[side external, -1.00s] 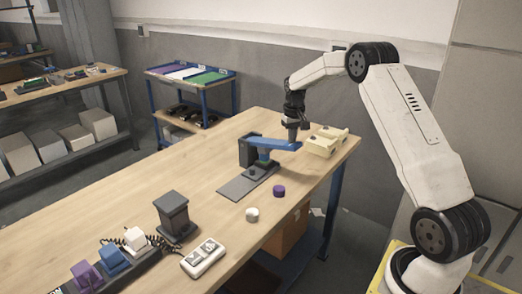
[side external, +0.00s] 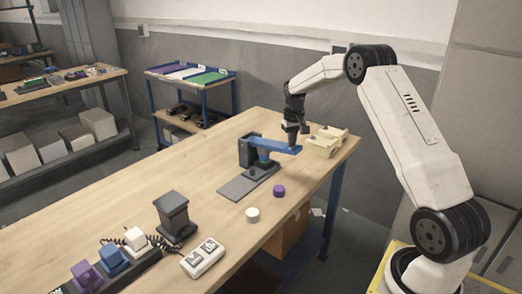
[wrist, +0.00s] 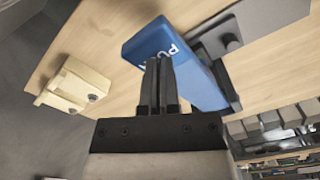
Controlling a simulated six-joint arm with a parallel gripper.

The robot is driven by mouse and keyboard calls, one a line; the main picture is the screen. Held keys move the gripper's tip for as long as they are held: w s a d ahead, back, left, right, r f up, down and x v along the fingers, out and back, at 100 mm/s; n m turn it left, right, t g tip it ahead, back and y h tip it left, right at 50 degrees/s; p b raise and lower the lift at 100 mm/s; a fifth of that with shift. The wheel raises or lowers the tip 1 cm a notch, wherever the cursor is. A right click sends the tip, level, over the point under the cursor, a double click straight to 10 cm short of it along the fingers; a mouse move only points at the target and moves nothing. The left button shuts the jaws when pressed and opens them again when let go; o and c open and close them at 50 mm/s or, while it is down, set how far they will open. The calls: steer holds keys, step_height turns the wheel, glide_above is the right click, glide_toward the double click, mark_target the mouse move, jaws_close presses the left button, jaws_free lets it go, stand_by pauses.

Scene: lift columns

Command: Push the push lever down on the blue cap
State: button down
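The blue push lever (side external: 278,146) reaches out from a dark upright post (side external: 247,151) on a grey base plate (side external: 238,188). In the wrist view the lever (wrist: 165,45) shows white lettering, partly cut off by my fingers. A small bluish piece (side external: 263,157), perhaps the blue cap, sits under the lever near the post; its details are too small to tell. My gripper (side external: 291,143) points down at the lever's free end, with its fingers together and nothing between them. In the wrist view the fingertips (wrist: 158,62) overlap the lever's edge; contact is not clear.
A cream block fixture (side external: 325,143) stands just right of the lever's end. A white cap (side external: 252,215) and a purple cap (side external: 279,191) lie near the table's right edge. A dark block (side external: 173,213), a white switch box (side external: 203,258) and a plug strip stand nearer the camera.

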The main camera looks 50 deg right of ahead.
steer(key=shift+f, duration=1.55)
stand_by(0.9)
steer(key=shift+r, duration=0.15)
steer(key=shift+r, duration=4)
steer(key=s+a+n, duration=0.1)
steer(key=a+n, duration=0.1)
steer(key=a, duration=0.8)
steer(key=s+a+f+n+t, duration=0.1)
steer(key=s+a+f+n, duration=0.1)
steer(key=s+a, duration=0.7)
steer(key=s+a+f+n+t, duration=0.1)
steer(key=s+a+f+n, duration=0.1)
steer(key=s+a, duration=0.7)
steer(key=shift+s+a+f+t, duration=0.3)
steer(key=shift+s+a, duration=0.1)
steer(key=shift+a, duration=0.6)
